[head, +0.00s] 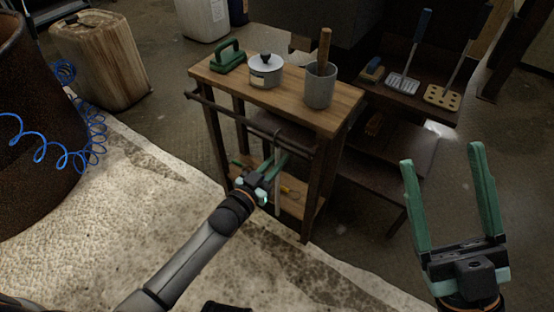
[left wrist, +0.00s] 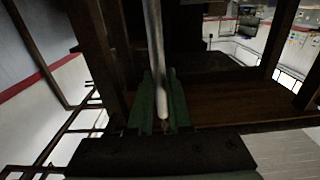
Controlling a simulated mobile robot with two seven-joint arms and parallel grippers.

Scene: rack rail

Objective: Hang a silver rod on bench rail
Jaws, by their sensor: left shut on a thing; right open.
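The silver rod (head: 277,185) hangs close to upright at the front of the wooden bench (head: 330,113). Its top, which looks hooked, is at the dark bench rail (head: 235,115); I cannot tell whether it rests on the rail or is just beside it. My left gripper (head: 264,162) is shut on the rod below the rail. In the left wrist view the rod (left wrist: 154,50) runs between the green fingers (left wrist: 160,95). My right gripper (head: 442,155) is open and empty, apart from the bench at the right.
On the bench top stand a green-handled tool (head: 229,57), a lidded pot (head: 265,71) and a grey cup (head: 320,88) with a wooden handle. A lower shelf (head: 295,196) lies behind my left gripper. Spatulas (head: 405,80) are on a rack at the back right.

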